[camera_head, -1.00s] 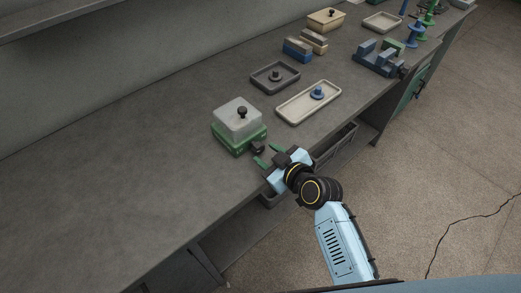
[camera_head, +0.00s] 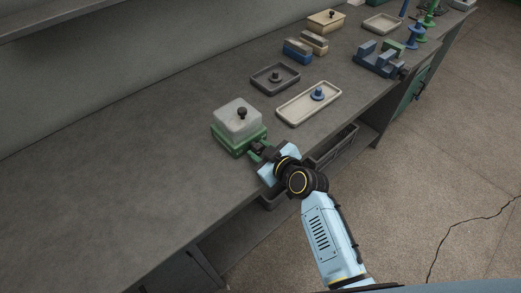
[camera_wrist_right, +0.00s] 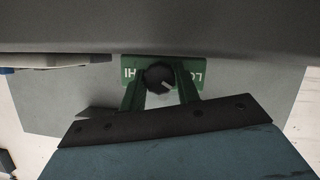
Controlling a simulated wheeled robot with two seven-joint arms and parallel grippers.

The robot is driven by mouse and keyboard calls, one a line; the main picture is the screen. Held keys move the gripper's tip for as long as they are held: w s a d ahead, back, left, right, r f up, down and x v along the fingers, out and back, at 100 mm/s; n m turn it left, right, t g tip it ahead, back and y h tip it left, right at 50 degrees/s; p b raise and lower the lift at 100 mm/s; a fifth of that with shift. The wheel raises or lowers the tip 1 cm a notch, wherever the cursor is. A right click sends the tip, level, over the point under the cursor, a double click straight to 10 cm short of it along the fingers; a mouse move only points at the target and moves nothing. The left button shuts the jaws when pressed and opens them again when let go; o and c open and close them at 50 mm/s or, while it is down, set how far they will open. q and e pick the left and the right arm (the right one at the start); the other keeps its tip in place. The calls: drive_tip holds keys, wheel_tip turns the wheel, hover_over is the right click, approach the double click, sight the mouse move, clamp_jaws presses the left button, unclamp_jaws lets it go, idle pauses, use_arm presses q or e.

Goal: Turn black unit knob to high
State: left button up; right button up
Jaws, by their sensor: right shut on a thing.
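The unit (camera_head: 226,143) has a green base under a grey translucent cover (camera_head: 238,118) with a black handle on top. It stands on the bench near the middle of the head view. Its black knob (camera_wrist_right: 159,77) shows in the right wrist view, with a pale pointer line slanting to the lower right. The green label (camera_wrist_right: 133,68) behind it reads "HI" on the left and "LO" on the right, upside down. My right gripper (camera_head: 256,151) is at the unit's front; in the wrist view its green fingers lie on both sides of the knob, shut on it. My left gripper is not in view.
A cream tray (camera_head: 283,116) with a blue knobbed piece and a dark tray (camera_head: 264,84) lie to the right of the unit. A blue fixture (camera_head: 368,62) stands farther back. The bench (camera_head: 120,150) left of the unit is clear.

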drive_tip(key=shift+w+d+m+g+y, duration=0.1)
drive_tip(key=shift+m+g+y, duration=0.45)
drive_tip(key=shift+m, duration=0.55)
drive_tip(key=shift+m+g+y+b, duration=0.3)
drive_tip(key=shift+m+y, duration=0.35)
drive_tip(key=shift+m, duration=0.15)
drive_tip(key=o, duration=0.7)
drive_tip(key=p+v, duration=0.1)
drive_tip(key=v, duration=1.2)
drive_tip(key=shift+s, duration=0.25)
drive_tip(key=shift+r, duration=0.1)
